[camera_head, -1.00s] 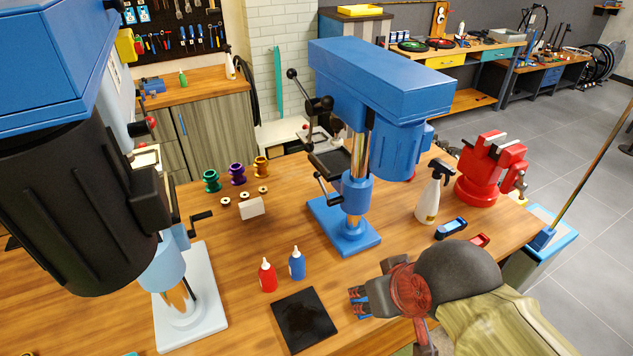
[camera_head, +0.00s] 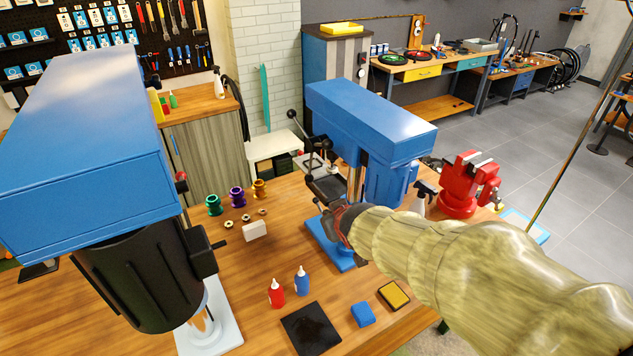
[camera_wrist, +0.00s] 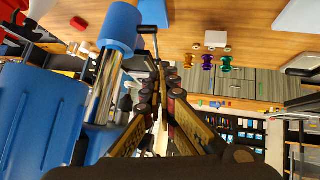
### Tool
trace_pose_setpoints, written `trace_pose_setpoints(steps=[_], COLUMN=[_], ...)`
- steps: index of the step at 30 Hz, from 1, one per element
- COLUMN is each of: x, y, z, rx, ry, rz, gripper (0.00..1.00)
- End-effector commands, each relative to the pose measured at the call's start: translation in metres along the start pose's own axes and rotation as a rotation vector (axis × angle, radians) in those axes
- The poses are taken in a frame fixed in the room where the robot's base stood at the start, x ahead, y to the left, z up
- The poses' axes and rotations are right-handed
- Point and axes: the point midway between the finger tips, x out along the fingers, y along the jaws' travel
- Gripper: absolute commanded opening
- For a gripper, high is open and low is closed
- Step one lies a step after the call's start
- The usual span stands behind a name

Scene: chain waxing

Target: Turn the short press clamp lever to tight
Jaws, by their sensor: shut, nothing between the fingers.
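The short blue press (camera_head: 372,120) stands at the middle right of the bench. Its dark tilted table (camera_head: 328,187) is on the column's left side. In the wrist view its blue collar (camera_wrist: 120,27) sits around the shiny column (camera_wrist: 103,85). A thin dark clamp lever (camera_wrist: 148,29) sticks out from the collar and bends toward my fingertips. My gripper (camera_wrist: 160,68) is shut and empty, with its tips close to the lever's end; I cannot tell whether they touch. In the head view my gripper (camera_head: 333,222) is beside the column, and my arm hides the collar.
The larger blue press (camera_head: 90,150) fills the left. A red vise (camera_head: 466,185) stands right. Coloured spools (camera_head: 237,196) stand behind on the left.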

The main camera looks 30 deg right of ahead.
Motion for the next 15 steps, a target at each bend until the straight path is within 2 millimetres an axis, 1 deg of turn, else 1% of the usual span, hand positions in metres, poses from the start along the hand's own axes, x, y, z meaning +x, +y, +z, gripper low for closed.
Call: trace_pose_setpoints(steps=[1, 3, 6, 9, 15], x=[0.006, 0.021, 0.038, 0.051, 0.061], y=[0.013, 0.025, 0.036, 0.041, 0.041], z=[-0.015, -0.028, -0.041, -0.047, -0.050], rx=[-0.004, -0.012, -0.016, -0.013, 0.003], ry=[0.017, 0.063, 0.129, 0.188, 0.262], rz=[0.001, -0.010, -0.042, -0.084, -0.147], gripper=[0.00, 0.00, 0.00, 0.00, 0.00])
